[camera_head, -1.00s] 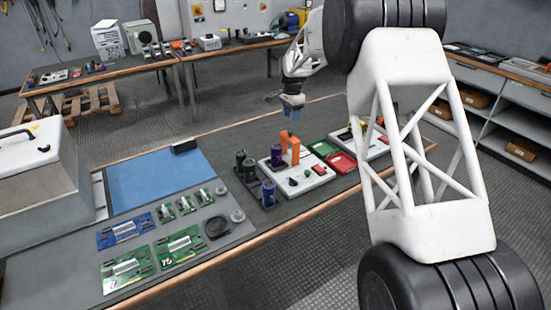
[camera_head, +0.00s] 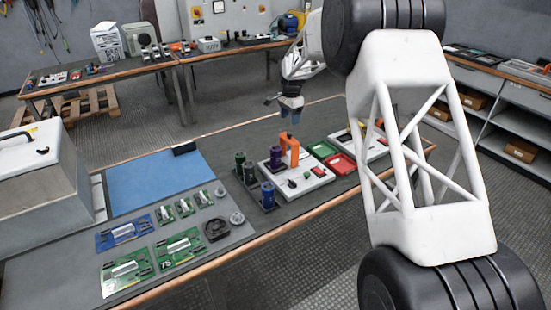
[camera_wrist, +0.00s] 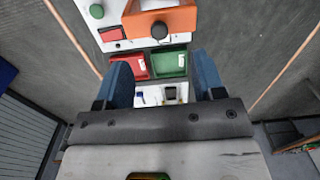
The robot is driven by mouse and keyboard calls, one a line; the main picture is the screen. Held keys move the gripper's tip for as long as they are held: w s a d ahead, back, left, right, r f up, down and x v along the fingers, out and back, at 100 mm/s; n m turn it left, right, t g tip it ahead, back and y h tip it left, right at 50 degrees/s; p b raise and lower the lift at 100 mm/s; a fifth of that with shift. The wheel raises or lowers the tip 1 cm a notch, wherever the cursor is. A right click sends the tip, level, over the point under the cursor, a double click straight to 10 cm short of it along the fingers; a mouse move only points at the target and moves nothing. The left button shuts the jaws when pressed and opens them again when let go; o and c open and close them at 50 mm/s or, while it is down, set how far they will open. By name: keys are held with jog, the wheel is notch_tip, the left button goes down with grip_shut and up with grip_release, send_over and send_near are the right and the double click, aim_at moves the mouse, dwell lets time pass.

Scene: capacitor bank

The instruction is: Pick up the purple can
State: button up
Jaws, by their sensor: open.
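A purple can (camera_head: 276,158) stands upright on the white tester board, beside its orange arch-shaped part (camera_head: 289,148). A second, bluer purple-looking can (camera_head: 268,195) stands upright in a dark holder at the board's near left edge. My gripper (camera_head: 290,116) has blue fingers and hangs above and behind the orange part, clear of the cans. It is open and empty. In the wrist view my two blue fingers (camera_wrist: 163,82) are spread apart above the trays. The orange part (camera_wrist: 165,20) shows at the top there; no purple can is visible in that view.
Green cans (camera_head: 240,162) stand left of the board. A red tray (camera_head: 342,163) and a green tray (camera_head: 323,149) lie to its right. Circuit boards (camera_head: 181,248) lie at the front left, beside a blue mat (camera_head: 158,180). A second white board (camera_head: 370,146) stands further right.

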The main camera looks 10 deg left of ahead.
aim_at(275, 147)
jog(key=n, duration=0.1)
jog(key=s+f+n, duration=0.1)
jog(key=a+n, duration=0.1)
jog(key=shift+s+f+n+t+y, duration=0.15)
jog(key=shift+s+n+t+y, duration=0.15)
jog(key=shift+y, duration=0.1)
jog(key=s+f+n, duration=0.1)
jog(key=n, duration=0.2)
jog(key=s+a+f+n+t+y, duration=0.1)
jog(key=n, duration=0.2)
jog(key=s+n+y, duration=0.1)
jog(key=n, duration=0.2)
jog(key=shift+s+a+f+t, duration=0.2)
jog(key=shift+s+f+t, duration=0.15)
jog(key=shift+f+t, duration=0.05)
jog(key=n, duration=0.1)
jog(key=s+n, duration=0.1)
jog(key=n, duration=0.1)
jog(key=f+n+t, duration=0.1)
jog(key=shift+s+f+n, duration=0.1)
jog(key=shift+s+n, duration=0.25)
jog(key=shift+n, duration=0.05)
jog(key=shift+x, duration=1.3)
jog(key=shift+f, duration=0.1)
jog(key=shift+x, duration=2.5)
